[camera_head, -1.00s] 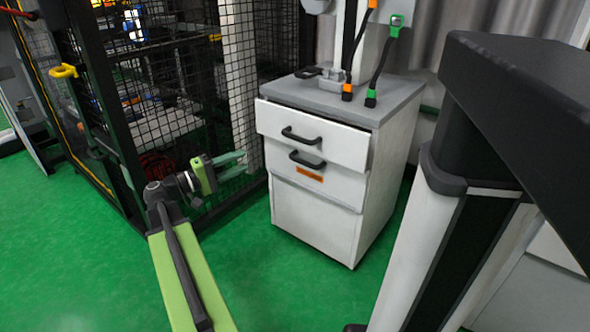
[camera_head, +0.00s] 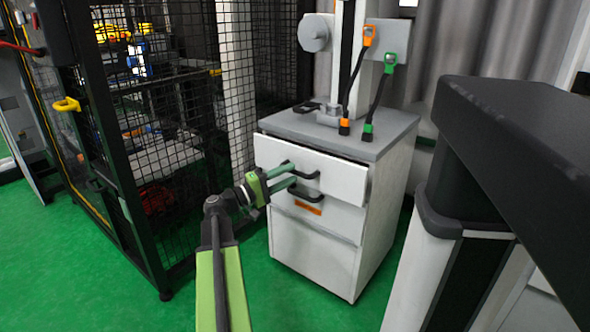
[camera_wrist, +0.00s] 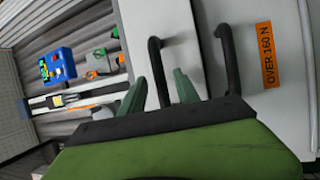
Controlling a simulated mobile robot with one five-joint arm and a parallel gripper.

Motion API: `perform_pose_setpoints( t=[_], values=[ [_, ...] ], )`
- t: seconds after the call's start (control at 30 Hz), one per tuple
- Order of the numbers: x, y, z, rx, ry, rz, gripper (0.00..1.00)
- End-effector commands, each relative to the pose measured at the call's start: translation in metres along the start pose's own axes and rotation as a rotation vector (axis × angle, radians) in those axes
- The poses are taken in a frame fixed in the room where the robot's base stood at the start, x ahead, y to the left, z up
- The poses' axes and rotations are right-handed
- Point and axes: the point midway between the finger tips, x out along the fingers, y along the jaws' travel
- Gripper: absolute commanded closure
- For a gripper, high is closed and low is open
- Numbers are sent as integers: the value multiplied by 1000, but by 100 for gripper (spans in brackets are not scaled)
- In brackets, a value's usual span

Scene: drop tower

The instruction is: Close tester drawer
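The white tester cabinet (camera_head: 314,250) has a grey top. Its top drawer (camera_head: 340,176) sits slightly out, with a dark gap under the worktop. The top drawer's black handle (camera_head: 308,176) also shows in the wrist view (camera_wrist: 156,62). The lower drawer has a second black handle (camera_head: 306,196) and an orange "OVER 160 N" label (camera_wrist: 266,55). My gripper (camera_head: 292,173) is at the top drawer's front. Its two green fingers are apart. In the wrist view the top handle lies between them; I cannot tell whether they touch it.
A tester column with orange (camera_head: 345,127) and green (camera_head: 368,130) ended cables stands on the cabinet. A black mesh cage (camera_head: 165,110) is on the left. A dark table (camera_head: 520,140) is close on the right. Green floor is open at the front left.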

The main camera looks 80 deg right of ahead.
Motion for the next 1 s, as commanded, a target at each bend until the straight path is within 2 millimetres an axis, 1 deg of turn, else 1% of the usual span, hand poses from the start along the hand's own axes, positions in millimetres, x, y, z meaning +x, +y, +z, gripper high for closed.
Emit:
perform_pose_setpoints(
  t=[0.03, 0.2, 0.47, 0.5, 0.7, 0.77, 0.8, 1.0],
  values=[
    [10, 1, 0, 0, -2, 0, 62],
    [25, 0, 0, 1, -1, 0, 62],
    [27, 0, 0, 0, 0, 0, 62],
    [27, 0, 0, 0, 0, 0, 64],
    [27, 0, 0, 0, -1, 0, 90],
    [27, 0, 0, 0, -1, 0, 98],
    [27, 0, 0, 0, -1, 0, 100],
    [27, -1, 0, 0, -1, -1, 100]
  ],
)
